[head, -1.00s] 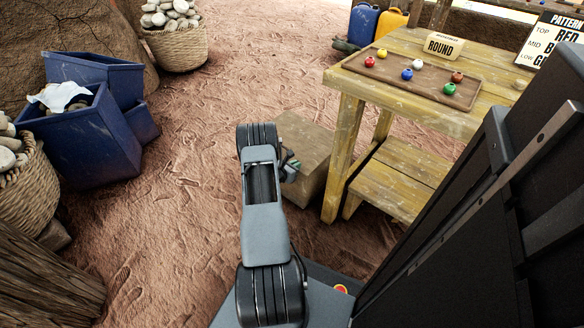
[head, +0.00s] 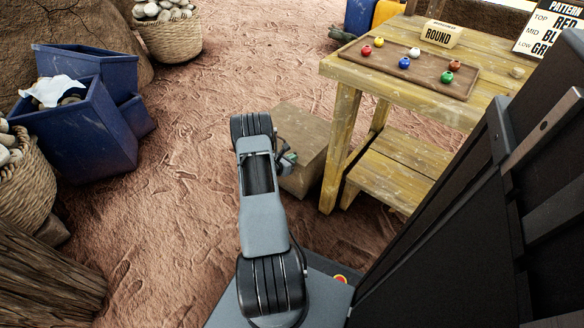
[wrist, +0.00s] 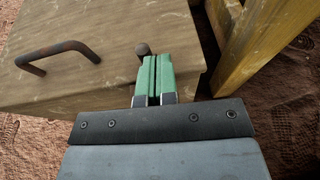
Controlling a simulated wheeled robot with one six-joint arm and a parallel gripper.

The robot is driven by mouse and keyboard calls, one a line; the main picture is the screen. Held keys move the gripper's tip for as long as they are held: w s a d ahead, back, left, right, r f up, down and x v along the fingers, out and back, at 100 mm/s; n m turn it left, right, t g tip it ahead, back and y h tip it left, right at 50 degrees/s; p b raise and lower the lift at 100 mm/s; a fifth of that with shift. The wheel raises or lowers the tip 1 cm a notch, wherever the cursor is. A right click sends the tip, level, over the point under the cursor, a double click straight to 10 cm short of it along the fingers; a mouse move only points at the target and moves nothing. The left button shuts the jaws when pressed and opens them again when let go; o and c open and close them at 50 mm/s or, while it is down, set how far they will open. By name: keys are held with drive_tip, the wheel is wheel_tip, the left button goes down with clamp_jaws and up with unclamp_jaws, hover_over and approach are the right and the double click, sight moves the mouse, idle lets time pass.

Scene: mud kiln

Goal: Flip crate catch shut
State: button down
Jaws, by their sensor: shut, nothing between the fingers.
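The wooden crate (head: 300,137) stands on the ground beside the table's leg, partly hidden by my arm in the head view. In the wrist view, the crate's pale top (wrist: 105,65) fills the upper left, with a dark bar handle (wrist: 57,50). A small dark round knob (wrist: 142,48) shows just beyond my fingertips; I cannot tell whether it is part of the catch. My gripper (wrist: 155,62) has green fingers pressed together, empty, over the crate near its edge. Whether it touches the knob is unclear. In the head view my gripper (head: 287,160) is small and half hidden.
A yellow wooden table (head: 420,95) with a lower shelf (head: 400,170) stands close right of the crate. A tray (head: 400,75) on it holds several coloured balls. Blue bins (head: 85,135) and stone-filled baskets (head: 30,185) stand left. Open ground (head: 200,110) lies between.

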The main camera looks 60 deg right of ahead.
drive_tip(key=s+a+r+p, duration=0.3)
drive_tip(key=s+a+p, duration=0.1)
drive_tip(key=a, duration=0.7)
drive_tip(key=shift+s+a, duration=0.25)
drive_tip(key=shift+s, duration=0.35)
